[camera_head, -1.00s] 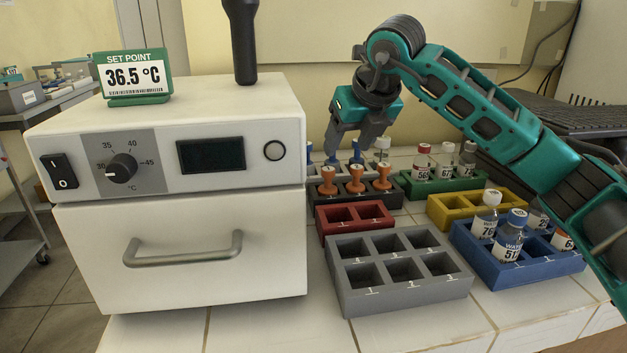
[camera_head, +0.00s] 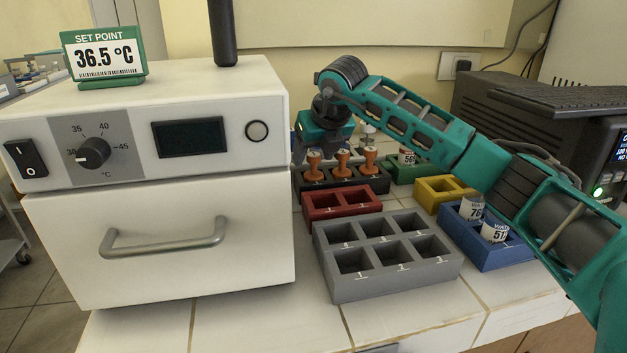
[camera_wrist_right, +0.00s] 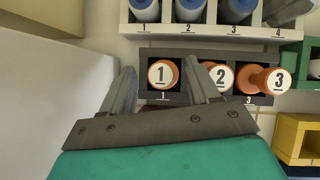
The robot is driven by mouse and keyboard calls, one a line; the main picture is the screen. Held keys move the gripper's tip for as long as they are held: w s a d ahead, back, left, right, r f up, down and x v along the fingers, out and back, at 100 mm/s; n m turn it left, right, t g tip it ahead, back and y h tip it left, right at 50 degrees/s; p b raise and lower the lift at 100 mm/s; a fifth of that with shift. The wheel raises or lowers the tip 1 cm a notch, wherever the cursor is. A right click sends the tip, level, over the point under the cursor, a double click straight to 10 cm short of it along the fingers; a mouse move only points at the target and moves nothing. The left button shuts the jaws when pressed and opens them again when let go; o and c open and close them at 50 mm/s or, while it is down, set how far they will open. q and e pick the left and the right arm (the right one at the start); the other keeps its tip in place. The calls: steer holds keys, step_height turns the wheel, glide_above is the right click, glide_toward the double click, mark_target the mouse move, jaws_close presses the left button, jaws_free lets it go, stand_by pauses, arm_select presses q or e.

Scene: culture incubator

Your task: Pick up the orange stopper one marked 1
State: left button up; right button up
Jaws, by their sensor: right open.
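Three orange stoppers stand in a row in a dark rack (camera_head: 345,184). The stopper marked 1 (camera_wrist_right: 163,75) is leftmost in the right wrist view, and it also shows in the head view (camera_head: 313,165). Stopper 2 (camera_wrist_right: 222,77) and stopper 3 (camera_wrist_right: 272,81) stand to its right. My right gripper (camera_wrist_right: 160,70) is open, with its fingers on either side of stopper 1 in the picture; I cannot tell how far above it they are. The right finger passes between stoppers 1 and 2. In the head view the gripper (camera_head: 303,150) is partly hidden. My left gripper is out of view.
The white incubator (camera_head: 160,235) stands close on the left. A white rack with blue-topped items (camera_wrist_right: 180,28) is behind the stoppers. A red rack (camera_head: 342,205), a grey rack (camera_head: 385,275), a yellow rack (camera_head: 440,190) and a blue rack (camera_head: 490,255) are in front.

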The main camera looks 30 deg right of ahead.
steer(key=shift+x, duration=0.75)
steer(key=shift+d, duration=0.1)
steer(key=shift+c, duration=0.3)
jaws_close()
